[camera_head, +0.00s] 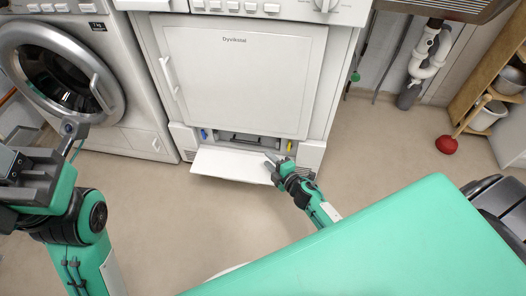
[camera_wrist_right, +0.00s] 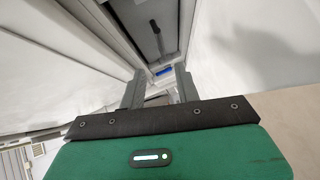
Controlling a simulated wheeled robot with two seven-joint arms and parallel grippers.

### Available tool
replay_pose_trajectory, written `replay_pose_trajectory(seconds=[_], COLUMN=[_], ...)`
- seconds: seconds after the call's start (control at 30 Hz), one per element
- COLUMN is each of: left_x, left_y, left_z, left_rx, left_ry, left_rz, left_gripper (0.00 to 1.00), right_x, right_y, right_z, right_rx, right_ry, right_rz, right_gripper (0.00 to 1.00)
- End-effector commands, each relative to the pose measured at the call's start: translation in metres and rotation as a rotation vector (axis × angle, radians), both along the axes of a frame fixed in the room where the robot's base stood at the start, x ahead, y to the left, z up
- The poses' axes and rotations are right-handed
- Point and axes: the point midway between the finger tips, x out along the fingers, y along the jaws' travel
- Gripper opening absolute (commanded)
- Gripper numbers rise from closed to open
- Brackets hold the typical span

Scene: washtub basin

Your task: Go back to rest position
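My right gripper (camera_head: 272,163) is over the right part of the lowered white flap (camera_head: 228,165) at the foot of the white machine (camera_head: 243,80). In the right wrist view my right gripper (camera_wrist_right: 160,88) has its two grey fingers apart with nothing held between them. Whether a finger touches the flap, I cannot tell. My left gripper (camera_head: 72,138) is raised at the left of the head view, in front of the silver washing machine (camera_head: 140,105). Its fingers are seen at an angle that hides whether they are open.
The open compartment above the flap shows a blue catch (camera_head: 204,134) and a yellow one (camera_head: 289,146). A wooden shelf (camera_head: 480,85) with bowls stands at the right, near a red plunger (camera_head: 446,145). The floor (camera_head: 370,150) between is clear.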

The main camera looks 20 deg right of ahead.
Motion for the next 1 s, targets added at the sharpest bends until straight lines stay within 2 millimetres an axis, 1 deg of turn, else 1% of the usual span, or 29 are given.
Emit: replay_pose_trajectory(seconds=[0.03, 0.2, 0.77, 0.87, 0.97, 1.0], left_x=[0.001, 0.001, 0.002, 0.003, 0.006, 0.007], left_y=[0.001, 0.003, 0.003, 0.004, 0.005, 0.006], left_z=[0.001, -0.001, -0.001, 0.0, 0.0, 0.0], left_rx=[0.0, -0.002, -0.003, -0.003, -0.004, -0.004], left_ry=[0.005, 0.01, 0.01, 0.017, 0.034, 0.044], left_rz=[0.003, 0.009, 0.01, 0.013, 0.02, 0.024], left_gripper=[0.36, 0.36, 0.36, 0.36, 0.36, 0.36], right_x=[-0.006, -0.013, -0.013, -0.011, -0.009, -0.009], right_y=[-0.001, -0.003, -0.002, 0.007, 0.029, 0.04], right_z=[0.002, 0.003, 0.004, 0.022, 0.067, 0.091], right_rx=[0.001, -0.001, 0.003, 0.04, 0.134, 0.187], right_ry=[0.001, 0.0, -0.003, -0.029, -0.096, -0.132], right_rz=[-0.001, -0.001, 0.001, 0.017, 0.061, 0.086], right_gripper=[0.33, 0.33, 0.33, 0.33, 0.33, 0.33])
